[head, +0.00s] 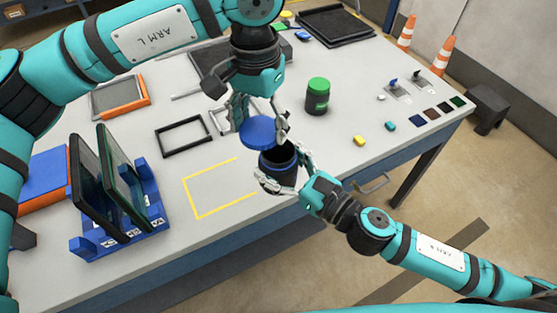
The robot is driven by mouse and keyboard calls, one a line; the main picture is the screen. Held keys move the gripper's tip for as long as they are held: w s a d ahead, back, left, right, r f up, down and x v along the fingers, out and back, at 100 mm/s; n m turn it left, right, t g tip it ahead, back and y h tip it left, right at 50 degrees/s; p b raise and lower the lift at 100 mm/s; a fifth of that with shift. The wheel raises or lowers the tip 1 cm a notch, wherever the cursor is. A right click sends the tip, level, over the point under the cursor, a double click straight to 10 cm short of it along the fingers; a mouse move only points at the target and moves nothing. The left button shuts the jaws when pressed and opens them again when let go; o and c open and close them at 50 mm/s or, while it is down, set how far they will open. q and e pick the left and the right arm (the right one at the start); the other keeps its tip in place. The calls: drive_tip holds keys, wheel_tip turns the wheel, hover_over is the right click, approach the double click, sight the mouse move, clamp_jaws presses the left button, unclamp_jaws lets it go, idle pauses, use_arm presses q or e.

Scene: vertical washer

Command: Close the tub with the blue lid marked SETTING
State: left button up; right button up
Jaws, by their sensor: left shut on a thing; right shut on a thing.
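A round blue lid (258,133) is held level by my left gripper (260,122), whose fingers are shut on its sides. No marking on the lid can be read in this view. Just below it is a dark, open tub (278,172) with a blue rim. My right gripper (292,177) comes in from the lower right and is shut on the tub. The lid is above the tub's mouth and a little to the left, covering part of it in this view. The tub's mouth still shows at the right.
A dark jar with a green lid (317,96) stands behind and to the right. A yellow outline (190,196) marks bare table at the left, near a blue rack (160,222) holding panels.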

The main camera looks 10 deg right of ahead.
sight(278, 167)
use_arm(q)
drive_tip(key=d+r, duration=0.1)
drive_tip(key=d+r+m, duration=0.1)
drive_tip(key=d, duration=0.1)
drive_tip(key=shift+s+d, duration=0.15)
drive_tip(key=shift+s, duration=0.05)
use_arm(e)
drive_tip(key=shift+a, duration=0.1)
use_arm(q)
drive_tip(key=shift+f, duration=2)
drive_tip(key=shift+f, duration=0.85)
drive_tip(key=shift+f, duration=0.55)
